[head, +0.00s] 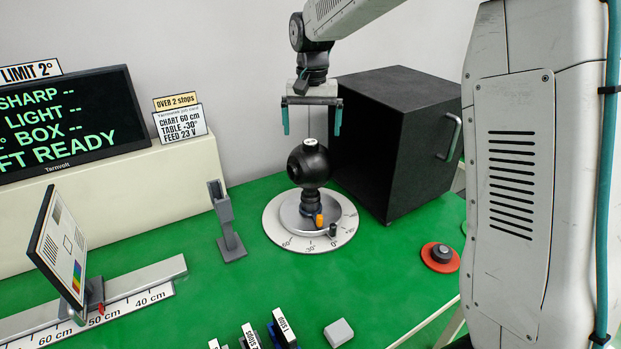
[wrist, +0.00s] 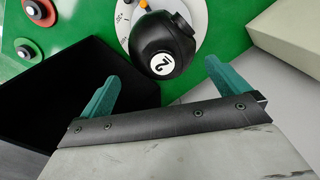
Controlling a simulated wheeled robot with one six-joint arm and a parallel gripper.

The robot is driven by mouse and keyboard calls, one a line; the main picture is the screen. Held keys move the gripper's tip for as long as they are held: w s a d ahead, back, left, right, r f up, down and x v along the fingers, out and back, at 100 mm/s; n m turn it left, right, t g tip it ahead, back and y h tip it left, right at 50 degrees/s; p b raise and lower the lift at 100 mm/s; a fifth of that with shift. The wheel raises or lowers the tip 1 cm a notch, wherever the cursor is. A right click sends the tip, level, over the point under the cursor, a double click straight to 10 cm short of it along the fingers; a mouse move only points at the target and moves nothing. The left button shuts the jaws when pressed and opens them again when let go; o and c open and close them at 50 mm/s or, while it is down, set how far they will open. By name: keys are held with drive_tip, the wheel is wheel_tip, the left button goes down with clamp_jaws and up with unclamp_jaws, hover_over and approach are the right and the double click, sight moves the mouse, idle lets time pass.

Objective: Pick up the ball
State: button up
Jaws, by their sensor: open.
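The ball (head: 308,165) is a black sphere-shaped gimbal camera with a white label on top. It sits upright on a round stand in the middle of a grey turntable dial (head: 278,229). In the wrist view the ball (wrist: 166,55) shows its white label, below the dial. My gripper (head: 311,131) is open and empty, with teal fingers pointing down, directly above the ball. In the wrist view the two fingers of my gripper (wrist: 160,85) are spread wide, with the ball beyond and between them. The ball's lower part is partly hidden in the wrist view.
A black open box (head: 405,150) stands close behind and right of the dial. A grey post (head: 228,222) stands to its left. A chart panel (head: 62,247) stands on a ruler rail at left. A red-ringed knob (head: 440,254) is at right.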

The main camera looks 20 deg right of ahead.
sight(311, 142)
wheel_tip(311, 142, down, 5)
drive_tip(key=shift+w+a+f, duration=0.1)
drive_tip(key=shift+f, duration=0.1)
drive_tip(key=shift+c, duration=0.3)
